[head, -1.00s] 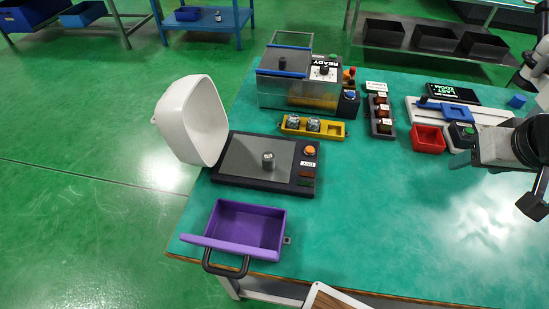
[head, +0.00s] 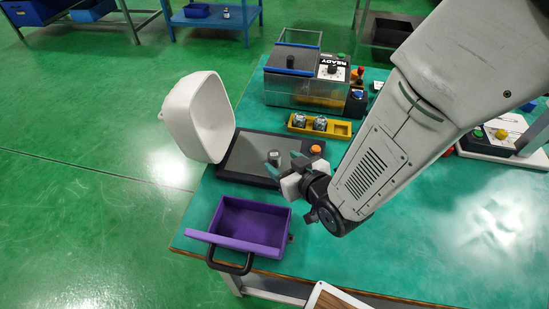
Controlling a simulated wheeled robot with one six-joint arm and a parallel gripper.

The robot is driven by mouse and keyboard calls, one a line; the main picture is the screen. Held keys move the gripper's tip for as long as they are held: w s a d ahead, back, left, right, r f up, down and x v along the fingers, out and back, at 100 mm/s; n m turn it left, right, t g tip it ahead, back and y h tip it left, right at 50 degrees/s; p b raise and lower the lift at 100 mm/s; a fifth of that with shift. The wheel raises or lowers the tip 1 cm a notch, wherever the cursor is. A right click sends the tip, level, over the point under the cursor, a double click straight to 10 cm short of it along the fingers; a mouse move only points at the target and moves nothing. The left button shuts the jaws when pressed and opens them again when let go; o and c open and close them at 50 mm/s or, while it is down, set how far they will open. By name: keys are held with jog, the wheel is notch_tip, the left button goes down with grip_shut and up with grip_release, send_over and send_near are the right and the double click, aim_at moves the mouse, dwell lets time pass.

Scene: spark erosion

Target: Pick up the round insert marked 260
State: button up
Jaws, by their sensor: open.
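A small dark round insert (head: 273,155) stands on the grey plate of a black device (head: 240,158) with an orange button. A light mark shows on its top, but I cannot read it as 260. My gripper (head: 285,164) is open, low over the right part of this plate. Its green-tipped fingers are just right of and in front of the insert, which appears outside them. I cannot tell whether a finger touches it. My gripper and arm hide the device's right front corner and part of its button panel.
A white raised cover (head: 196,118) stands at the plate's left. A purple bin (head: 250,224) with a black handle is in front. A yellow holder (head: 341,128) with two round metal pieces and a machine (head: 300,90) reading READY are behind. My arm covers the bench's right middle.

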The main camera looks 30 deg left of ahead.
aim_at(275, 155)
jog(key=x, duration=0.6)
jog(key=shift+w+d, duration=0.1)
grip_shut()
